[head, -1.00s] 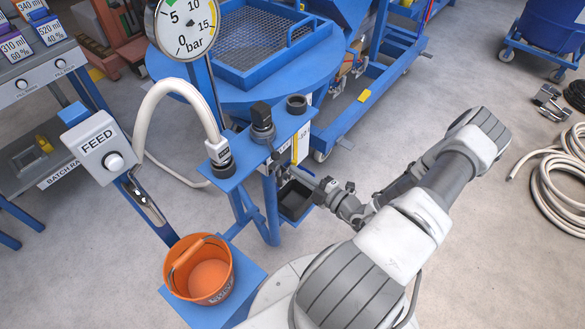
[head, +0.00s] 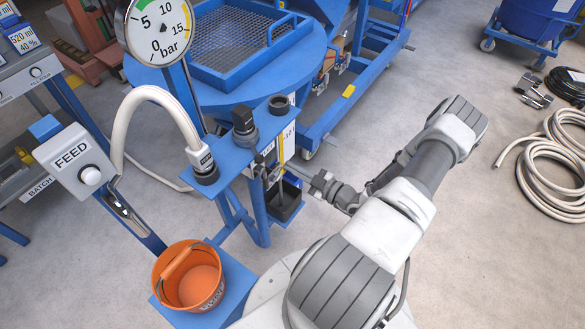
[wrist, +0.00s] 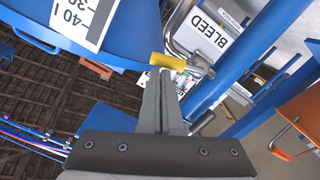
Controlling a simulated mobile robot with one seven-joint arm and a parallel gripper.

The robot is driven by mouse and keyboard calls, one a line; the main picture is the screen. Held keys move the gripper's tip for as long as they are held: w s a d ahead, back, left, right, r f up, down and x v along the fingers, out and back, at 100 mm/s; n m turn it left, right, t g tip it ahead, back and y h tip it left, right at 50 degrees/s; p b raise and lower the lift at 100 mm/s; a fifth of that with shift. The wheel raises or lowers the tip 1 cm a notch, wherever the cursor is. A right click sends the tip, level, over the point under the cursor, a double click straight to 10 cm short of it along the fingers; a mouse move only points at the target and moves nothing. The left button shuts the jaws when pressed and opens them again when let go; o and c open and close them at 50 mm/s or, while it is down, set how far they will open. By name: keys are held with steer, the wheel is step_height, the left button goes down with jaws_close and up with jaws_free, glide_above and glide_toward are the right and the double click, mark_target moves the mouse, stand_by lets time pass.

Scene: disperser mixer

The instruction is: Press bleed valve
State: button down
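A blue tank (head: 205,100) stands behind. A coiled hose (head: 548,170) lies on open floor at right.

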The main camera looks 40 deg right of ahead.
steer(key=shift+w+d+f+b, duration=0.15)
steer(key=shift+d+f+b, duration=0.2)
steer(key=shift+f, duration=0.35)
stand_by(0.4)
